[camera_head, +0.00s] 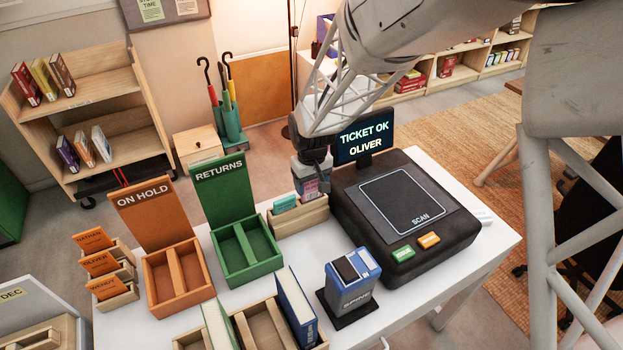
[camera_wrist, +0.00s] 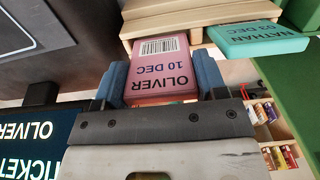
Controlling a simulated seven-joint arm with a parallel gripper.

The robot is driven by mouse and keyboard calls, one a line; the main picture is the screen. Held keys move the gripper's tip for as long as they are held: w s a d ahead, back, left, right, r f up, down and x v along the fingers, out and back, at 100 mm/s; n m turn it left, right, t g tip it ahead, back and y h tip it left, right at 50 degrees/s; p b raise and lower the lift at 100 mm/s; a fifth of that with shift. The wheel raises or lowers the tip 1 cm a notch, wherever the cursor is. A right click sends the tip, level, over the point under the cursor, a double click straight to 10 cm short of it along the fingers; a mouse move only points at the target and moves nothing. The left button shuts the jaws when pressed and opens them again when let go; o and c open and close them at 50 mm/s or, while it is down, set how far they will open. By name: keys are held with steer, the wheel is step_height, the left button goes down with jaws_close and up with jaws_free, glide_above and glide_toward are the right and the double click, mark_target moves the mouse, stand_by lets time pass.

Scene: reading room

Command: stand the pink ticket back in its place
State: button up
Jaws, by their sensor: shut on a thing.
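The pink ticket (camera_head: 311,187) reads OLIVER, 10 DEC in the wrist view (camera_wrist: 162,72), with a barcode at its far end. My gripper (camera_head: 308,172) is shut on it, one blue fingertip on each side; they also show in the wrist view (camera_wrist: 160,82). The ticket is upright over the right part of the small wooden ticket rack (camera_head: 310,218). Its far end meets the rack's edge in the wrist view (camera_wrist: 190,12); I cannot tell whether it is inside the slot. A teal ticket (camera_head: 284,204), marked NATHAN, stands in the rack's left part.
The black scanner (camera_head: 400,215) is close on the right; its screen (camera_head: 364,137) reads TICKET OK, OLIVER. The green RETURNS tray (camera_head: 243,268) is close on the left, the orange ON HOLD tray (camera_head: 160,290) beyond it. A blue SPINE device (camera_head: 352,283) stands in front.

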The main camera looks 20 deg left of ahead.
steer(key=shift+f, duration=0.65)
steer(key=o, duration=1)
steer(key=shift+r, duration=3.85)
